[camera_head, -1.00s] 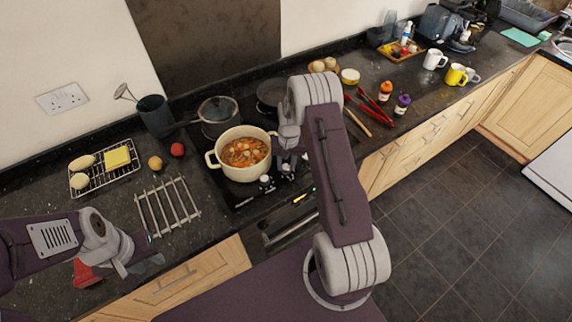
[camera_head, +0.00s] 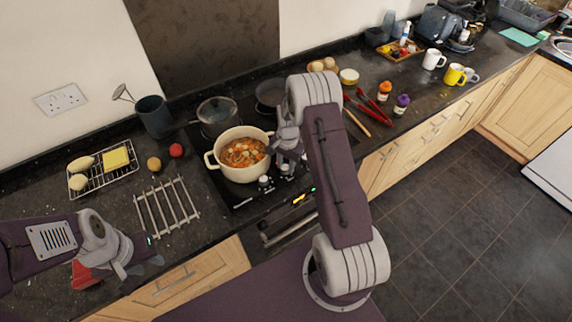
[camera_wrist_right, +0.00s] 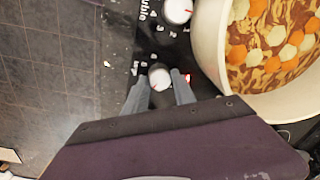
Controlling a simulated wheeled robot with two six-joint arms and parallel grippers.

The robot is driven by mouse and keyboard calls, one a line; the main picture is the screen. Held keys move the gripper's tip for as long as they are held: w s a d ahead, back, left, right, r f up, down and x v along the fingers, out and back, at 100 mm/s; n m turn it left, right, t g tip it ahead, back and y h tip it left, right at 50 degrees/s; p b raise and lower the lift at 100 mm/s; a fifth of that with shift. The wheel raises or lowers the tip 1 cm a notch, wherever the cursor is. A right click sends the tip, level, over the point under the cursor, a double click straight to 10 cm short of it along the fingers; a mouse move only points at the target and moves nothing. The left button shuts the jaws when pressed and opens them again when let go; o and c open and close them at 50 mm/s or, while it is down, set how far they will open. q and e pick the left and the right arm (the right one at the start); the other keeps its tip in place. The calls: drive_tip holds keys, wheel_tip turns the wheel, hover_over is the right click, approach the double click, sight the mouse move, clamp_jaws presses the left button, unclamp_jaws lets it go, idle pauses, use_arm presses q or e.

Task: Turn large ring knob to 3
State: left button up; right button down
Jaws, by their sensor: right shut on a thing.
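The large ring knob (camera_wrist_right: 160,77) is a round white knob on the black hob panel, beside small printed numbers and a word that seems to read "Large". In the right wrist view my right gripper (camera_wrist_right: 161,82) has one finger on each side of it and is shut on it. I cannot read its setting for sure. In the head view my right gripper (camera_head: 288,170) is partly hidden by its own arm, at the hob's front beside the pot. My left gripper (camera_head: 138,268) is over the counter's front edge at lower left, away from the knobs; its jaws are too small to judge.
A cream pot of stew (camera_head: 217,167) stands close to the knob and the right gripper. Another white knob (camera_wrist_right: 178,10) sits further along the panel. A metal trivet (camera_head: 167,207) and a wire rack (camera_head: 103,172) lie on the counter at left. A lidded pan (camera_head: 217,112) stands behind.

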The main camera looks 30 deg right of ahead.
sight(286, 168)
drive_tip(key=shift+s+a+f, duration=0.1)
drive_tip(key=shift+s+f, duration=0.05)
drive_tip(key=shift+s, duration=0.1)
drive_tip(key=c, duration=1)
unclamp_jaws()
drive_tip(key=shift+c, duration=0.2)
drive_tip(key=shift+w, duration=0.1)
drive_tip(key=shift+r, duration=0.2)
wheel_tip(286, 168, up, 9)
drive_tip(key=b, duration=0.1)
